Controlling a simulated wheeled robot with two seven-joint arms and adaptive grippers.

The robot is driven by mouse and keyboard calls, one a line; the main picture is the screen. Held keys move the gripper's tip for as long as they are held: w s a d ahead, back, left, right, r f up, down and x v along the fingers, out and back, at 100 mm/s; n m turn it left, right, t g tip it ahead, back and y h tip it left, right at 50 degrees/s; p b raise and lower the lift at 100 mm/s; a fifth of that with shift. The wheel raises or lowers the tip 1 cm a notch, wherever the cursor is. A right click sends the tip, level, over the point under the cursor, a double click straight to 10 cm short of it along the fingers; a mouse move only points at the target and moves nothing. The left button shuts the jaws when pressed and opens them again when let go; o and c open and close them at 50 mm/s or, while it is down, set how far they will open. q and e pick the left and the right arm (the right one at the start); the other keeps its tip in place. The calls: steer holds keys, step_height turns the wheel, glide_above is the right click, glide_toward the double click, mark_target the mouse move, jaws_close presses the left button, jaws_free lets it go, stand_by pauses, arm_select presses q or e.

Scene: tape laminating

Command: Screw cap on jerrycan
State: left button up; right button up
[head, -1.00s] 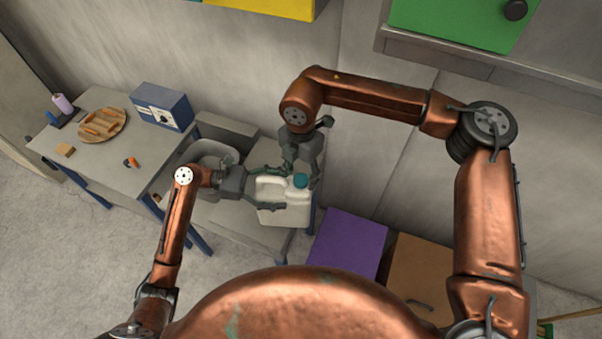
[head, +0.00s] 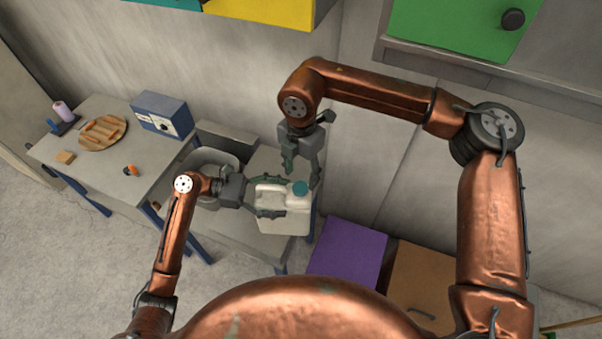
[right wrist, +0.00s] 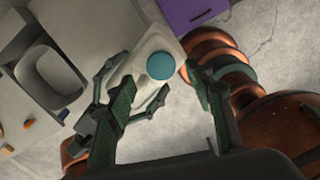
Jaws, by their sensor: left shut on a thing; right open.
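The white jerrycan (head: 292,218) stands upright on the low grey bench, and it also shows in the right wrist view (right wrist: 144,82). The teal cap (head: 300,188) sits on its spout at the top, and it also shows in the right wrist view (right wrist: 160,65). I cannot tell how tight it is. My left gripper (head: 270,197) is shut on the jerrycan from the left, one finger on either side of its upper part. My right gripper (head: 303,174) is open and empty above the cap, pointing down, its fingers apart from it.
The table (head: 100,172) further left holds a round board with wooden pieces (head: 102,132) and a blue box (head: 162,115). A purple box (head: 346,252) and a brown box (head: 424,275) stand at the lower right.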

mark_target(300, 187)
steer(key=n, duration=0.6)
steer(key=shift+r, duration=0.4)
steer(key=n, duration=0.6)
steer(key=shift+r, duration=0.4)
steer(key=n, duration=0.6)
steer(key=shift+r, duration=0.35)
steer(key=n, duration=0.3)
steer(key=shift+s+r+n, duration=0.1)
steer(key=shift+r+n, duration=0.1)
steer(key=shift+n, duration=0.2)
steer(key=n, duration=0.3)
steer(key=shift+r+n, duration=0.25)
steer(key=shift+n, duration=0.15)
steer(key=shift+f, duration=0.1)
steer(key=shift+f, duration=3.95)
steer(key=shift+c, duration=0.7)
